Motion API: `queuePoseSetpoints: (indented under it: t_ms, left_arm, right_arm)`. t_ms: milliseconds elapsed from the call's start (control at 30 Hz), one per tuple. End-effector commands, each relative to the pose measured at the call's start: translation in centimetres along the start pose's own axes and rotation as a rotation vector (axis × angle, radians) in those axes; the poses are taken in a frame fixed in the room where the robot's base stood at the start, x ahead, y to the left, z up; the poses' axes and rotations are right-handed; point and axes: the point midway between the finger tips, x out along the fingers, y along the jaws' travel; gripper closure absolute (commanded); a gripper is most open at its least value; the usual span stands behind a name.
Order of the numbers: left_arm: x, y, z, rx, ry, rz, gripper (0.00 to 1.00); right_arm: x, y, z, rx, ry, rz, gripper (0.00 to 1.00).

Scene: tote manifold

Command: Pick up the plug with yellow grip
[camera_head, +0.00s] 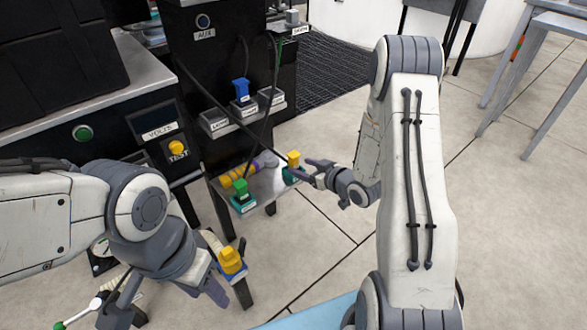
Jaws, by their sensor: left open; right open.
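A plug with a yellow grip (294,159) stands on a teal base at the right end of a low shelf. My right gripper (302,170) is open, with its fingertips close to this plug; I cannot tell whether they touch it. A second yellow block (230,260) sits on a blue base lower in the picture, just right of my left gripper. My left gripper (163,301) is open and points down, with its fingers spread and nothing seen between them.
A blue plug (241,89) sits on the dark cabinet (225,60), with black cables hanging down. Open floor (325,245) lies below the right gripper.

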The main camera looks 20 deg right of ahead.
Motion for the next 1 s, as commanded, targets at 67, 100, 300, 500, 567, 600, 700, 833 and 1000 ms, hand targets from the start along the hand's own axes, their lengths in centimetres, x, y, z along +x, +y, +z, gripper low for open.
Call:
queuePoseSetpoints:
  t_ms: [67, 100, 300, 500, 567, 600, 700, 833, 1000]
  left_arm:
    - [0.9, -0.1, 0.1, 0.000, 0.000, 0.000, 0.50]
    - [1.4, -0.1, 0.1, 0.000, 0.000, 0.000, 0.50]
    - [2.5, -0.2, 0.1, 0.000, 0.000, 0.000, 0.50]
    - [2.5, -0.2, 0.1, 0.000, 0.000, 0.000, 0.50]
    - [2.5, -0.2, 0.1, 0.000, 0.000, 0.000, 0.50]
    - [2.5, -0.2, 0.1, 0.000, 0.000, 0.000, 0.50]
    - [2.5, -0.2, 0.1, 0.000, 0.000, 0.000, 0.50]
    - [2.5, -0.2, 0.1, 0.000, 0.000, 0.000, 0.50]
    - [2.5, -0.2, 0.1, 0.000, 0.000, 0.000, 0.50]
  right_arm:
    - [1.2, 0.0, 0.1, -0.005, 0.002, -0.002, 0.32]
    - [1.9, -0.1, 0.1, -0.005, 0.003, -0.003, 0.32]
    - [4.5, 0.1, -0.2, -0.003, 0.001, -0.002, 0.32]
    - [4.9, 0.1, -0.4, -0.001, 0.000, 0.000, 0.32]
    - [4.9, 0.1, -0.4, -0.001, -0.001, 0.000, 0.32]
    - [4.9, 0.1, -0.4, -0.001, -0.001, 0.000, 0.32]
    - [4.9, 0.1, -0.4, -0.001, -0.001, 0.000, 0.67]
    - [4.9, 0.1, -0.3, -0.001, -0.001, 0.000, 1.00]
    - [4.9, 0.1, -0.4, -0.001, 0.000, 0.000, 1.00]
